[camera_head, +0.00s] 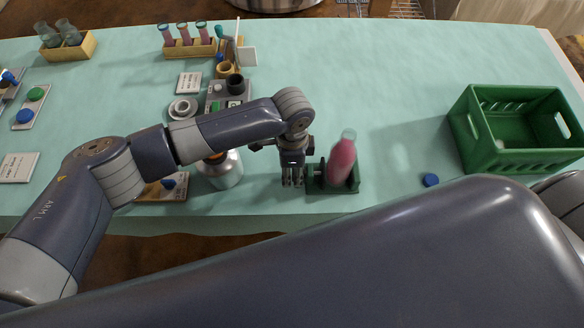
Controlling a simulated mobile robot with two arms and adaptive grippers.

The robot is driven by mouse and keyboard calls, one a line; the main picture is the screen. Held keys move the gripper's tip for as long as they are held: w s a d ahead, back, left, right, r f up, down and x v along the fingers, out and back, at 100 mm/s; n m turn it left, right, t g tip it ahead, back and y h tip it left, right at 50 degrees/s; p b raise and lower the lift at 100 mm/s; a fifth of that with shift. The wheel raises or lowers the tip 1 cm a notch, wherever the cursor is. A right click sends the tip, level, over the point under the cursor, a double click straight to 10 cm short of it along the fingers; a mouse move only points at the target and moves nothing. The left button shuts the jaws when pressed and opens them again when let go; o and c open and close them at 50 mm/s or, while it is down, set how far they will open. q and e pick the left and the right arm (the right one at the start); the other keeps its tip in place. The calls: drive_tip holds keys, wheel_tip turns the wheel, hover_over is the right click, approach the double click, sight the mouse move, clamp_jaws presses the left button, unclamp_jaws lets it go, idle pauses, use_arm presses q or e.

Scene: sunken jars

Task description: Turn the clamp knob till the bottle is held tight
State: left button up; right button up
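The pink bottle (342,161) with a clear neck stands in the dark green clamp (345,188) near the table's front edge, leaning slightly to the right in the picture. My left gripper (292,183) points down just left of the clamp, at its knob side. The knob is mostly hidden by the gripper, so I cannot tell whether the fingers touch it or how far they are apart. My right gripper is out of view.
A green crate (480,155) stands at the right. A metal canister (226,172) is close to the left of my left gripper. A rack of pink tubes (190,48) is at the back. The table behind the bottle is clear.

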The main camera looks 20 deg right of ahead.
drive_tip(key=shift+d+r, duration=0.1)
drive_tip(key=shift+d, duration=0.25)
use_arm(q)
drive_tip(key=shift+s+r+t+p, duration=0.25)
drive_tip(key=shift+t+p, duration=0.55)
drive_tip(key=shift+p, duration=0.35)
drive_tip(key=shift+s+f+t+h+p, duration=0.1)
drive_tip(key=shift+s+t+h+p, duration=0.1)
drive_tip(key=shift+t+h+p, duration=0.35)
drive_tip(key=shift+s+a+f+t+p, duration=0.15)
drive_tip(key=shift+t+p, duration=0.25)
drive_tip(key=shift+t, duration=0.45)
drive_tip(key=shift+s+f+t+h, duration=0.1)
drive_tip(key=shift+f+t+h, duration=0.2)
drive_tip(key=shift+t, duration=0.8)
drive_tip(key=shift+t+h, duration=0.25)
drive_tip(key=shift+t, duration=0.45)
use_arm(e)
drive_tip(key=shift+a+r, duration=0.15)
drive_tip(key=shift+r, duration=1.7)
